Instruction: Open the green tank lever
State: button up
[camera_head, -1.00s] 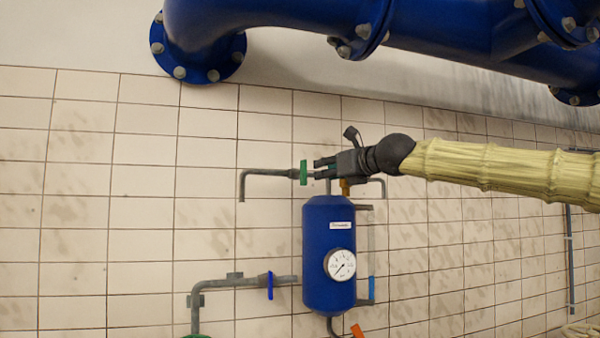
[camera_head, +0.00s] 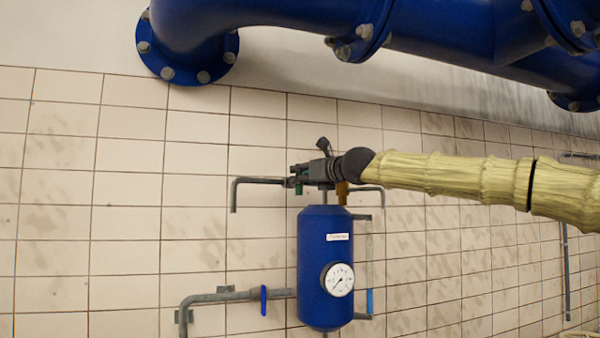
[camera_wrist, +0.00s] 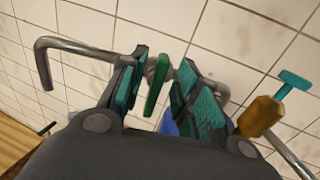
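The green lever (camera_wrist: 157,84) sits on the thin grey pipe (camera_wrist: 82,45) above the blue tank (camera_head: 312,262). In the wrist view it stands between the two teal-padded fingers of my gripper (camera_wrist: 160,90). The lever is nearer the left finger, and a gap shows on its right side; I cannot tell whether the left finger touches it. In the head view my gripper (camera_head: 296,178) is at the pipe above the tank and hides most of the lever.
A brass fitting (camera_wrist: 259,115) with a teal handle (camera_wrist: 294,82) is close right of my fingers. A gauge (camera_head: 338,279) and a blue lever (camera_head: 264,300) are lower down. The tiled wall (camera_head: 130,220) is behind; large blue pipes (camera_head: 290,18) run overhead.

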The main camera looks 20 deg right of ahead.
jog(key=shift+x, duration=0.9)
grip_shut()
